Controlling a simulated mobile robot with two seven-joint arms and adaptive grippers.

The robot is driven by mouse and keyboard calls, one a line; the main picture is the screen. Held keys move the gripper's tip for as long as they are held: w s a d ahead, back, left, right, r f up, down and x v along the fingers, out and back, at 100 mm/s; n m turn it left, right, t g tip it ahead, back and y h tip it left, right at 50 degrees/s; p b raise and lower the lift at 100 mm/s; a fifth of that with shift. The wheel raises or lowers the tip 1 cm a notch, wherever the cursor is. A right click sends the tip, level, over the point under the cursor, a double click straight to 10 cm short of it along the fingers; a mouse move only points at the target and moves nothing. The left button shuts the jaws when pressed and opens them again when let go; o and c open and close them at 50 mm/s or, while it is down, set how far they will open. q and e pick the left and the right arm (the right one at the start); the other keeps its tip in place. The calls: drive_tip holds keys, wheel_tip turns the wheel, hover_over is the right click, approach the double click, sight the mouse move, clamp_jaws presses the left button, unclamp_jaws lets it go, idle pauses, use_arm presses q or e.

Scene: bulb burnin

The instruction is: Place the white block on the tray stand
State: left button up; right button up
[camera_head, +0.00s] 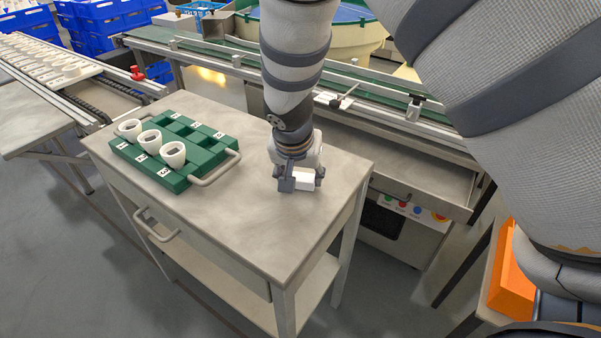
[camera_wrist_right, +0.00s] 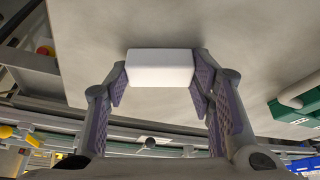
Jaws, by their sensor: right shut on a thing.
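The white block (camera_head: 305,181) is a small plain box between the fingers of my right gripper (camera_head: 301,178). In the right wrist view the block (camera_wrist_right: 160,67) sits between both finger pads, and the gripper (camera_wrist_right: 160,85) is shut on it. The gripper points down over the right half of the grey tray stand (camera_head: 235,225), a table-like stand with a lower shelf. The block is at or just above the stand's top; I cannot tell if it touches. My left gripper is not in view.
A green tray (camera_head: 205,160) with numbered slots and a side handle lies on the stand's left part. Several white cups (camera_head: 172,153) sit in its front row. The stand's top is clear between tray and gripper and toward the front. A conveyor (camera_head: 350,85) runs behind.

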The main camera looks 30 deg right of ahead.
drive_tip(key=o, duration=1.2)
drive_tip(key=shift+s+r, duration=0.1)
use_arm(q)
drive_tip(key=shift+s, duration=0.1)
use_arm(e)
drive_tip(key=v, duration=0.4)
drive_tip(key=p+v, duration=0.1)
drive_tip(key=v, duration=0.1)
drive_tip(key=shift+w+d+r, duration=0.1)
drive_tip(key=shift+w+r, duration=0.15)
drive_tip(key=shift+r, duration=0.05)
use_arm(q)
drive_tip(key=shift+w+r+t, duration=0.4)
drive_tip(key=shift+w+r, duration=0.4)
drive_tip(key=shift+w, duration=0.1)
use_arm(e)
drive_tip(key=v, duration=0.6)
drive_tip(key=shift+s, duration=0.2)
drive_tip(key=shift+f, duration=0.15)
